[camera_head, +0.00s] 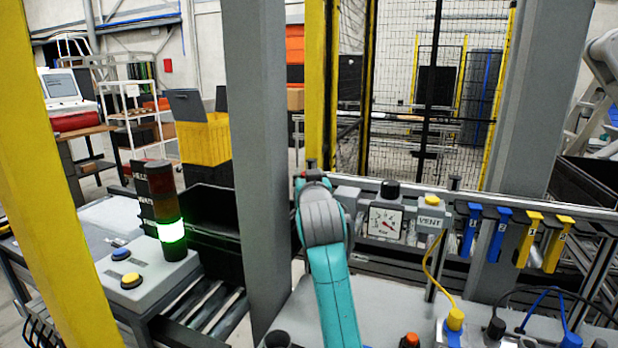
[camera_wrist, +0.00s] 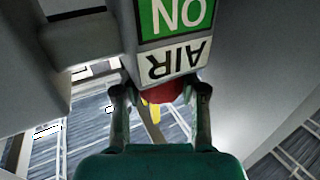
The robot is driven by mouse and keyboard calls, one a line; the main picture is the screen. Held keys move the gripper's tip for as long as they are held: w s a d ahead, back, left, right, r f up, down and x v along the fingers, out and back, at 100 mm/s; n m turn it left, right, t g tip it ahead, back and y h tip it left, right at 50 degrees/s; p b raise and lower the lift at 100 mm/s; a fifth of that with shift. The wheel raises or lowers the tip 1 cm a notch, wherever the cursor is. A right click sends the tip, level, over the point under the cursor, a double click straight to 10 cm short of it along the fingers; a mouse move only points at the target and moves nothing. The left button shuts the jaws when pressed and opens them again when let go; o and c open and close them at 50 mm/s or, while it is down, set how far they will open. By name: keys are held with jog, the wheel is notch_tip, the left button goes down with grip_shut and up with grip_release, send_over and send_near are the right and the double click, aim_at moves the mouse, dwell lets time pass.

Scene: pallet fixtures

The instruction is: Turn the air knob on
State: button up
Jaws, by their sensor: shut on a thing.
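The air knob (camera_wrist: 172,92) is red and shows in the wrist view just under a white label reading AIR (camera_wrist: 172,62). A green ON sign (camera_wrist: 176,18) sits above that label; both read upside down here. My gripper (camera_wrist: 161,90) has one finger on each side of the red knob and is shut on it. A yellow piece (camera_wrist: 150,110) shows below the knob, partly hidden. In the head view my teal and grey arm reaches to the panel's left end and hides the knob and the fingers.
A pressure gauge (camera_head: 384,222) and a yellow-topped VENT box (camera_head: 431,216) stand right of my arm. Blue and yellow clips (camera_head: 497,235) hang farther right. A grey post (camera_head: 256,150) rises close left. A light tower (camera_head: 172,230) glows green.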

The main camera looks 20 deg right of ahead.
jog(key=shift+n+y, duration=0.5)
jog(key=shift+y, duration=0.3)
jog(key=o, duration=1.2)
jog(key=shift+c, duration=0.2)
jog(key=s+a, duration=0.1)
jog(key=s, duration=1.1)
